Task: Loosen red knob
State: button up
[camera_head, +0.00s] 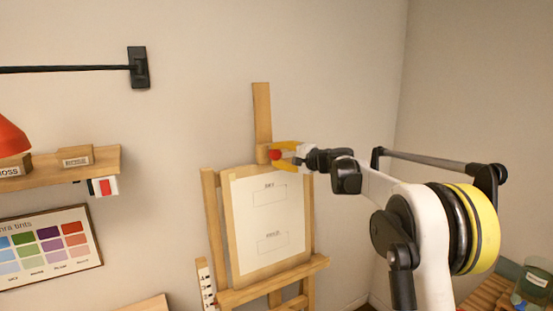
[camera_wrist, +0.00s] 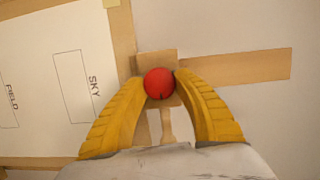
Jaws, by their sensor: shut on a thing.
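The red knob (camera_head: 275,155) sits on the wooden block of the easel's upright mast, just above the top of the white sheet. In the wrist view the red knob (camera_wrist: 159,83) lies between the tips of my gripper's two yellow fingers (camera_wrist: 160,92). My gripper (camera_head: 287,156) reaches in from the right and is shut on the knob. The knob's sides are partly covered by the fingertips. The easel (camera_head: 263,110) stands against the wall with a sheet (camera_head: 268,218) bearing boxes labelled SKY and FIELD in the wrist view.
A wall shelf (camera_head: 120,162) with labelled blocks and a colour chart (camera_head: 45,250) are at the left. A black bar on a bracket (camera_head: 138,68) is on the wall at upper left. A greenish jar (camera_head: 535,282) stands at lower right. The wall around the mast is bare.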

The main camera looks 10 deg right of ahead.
jog(key=shift+m, duration=0.4)
jog(key=o, duration=1.2)
jog(key=v, duration=1.2)
jog(key=shift+a+f, duration=0.15)
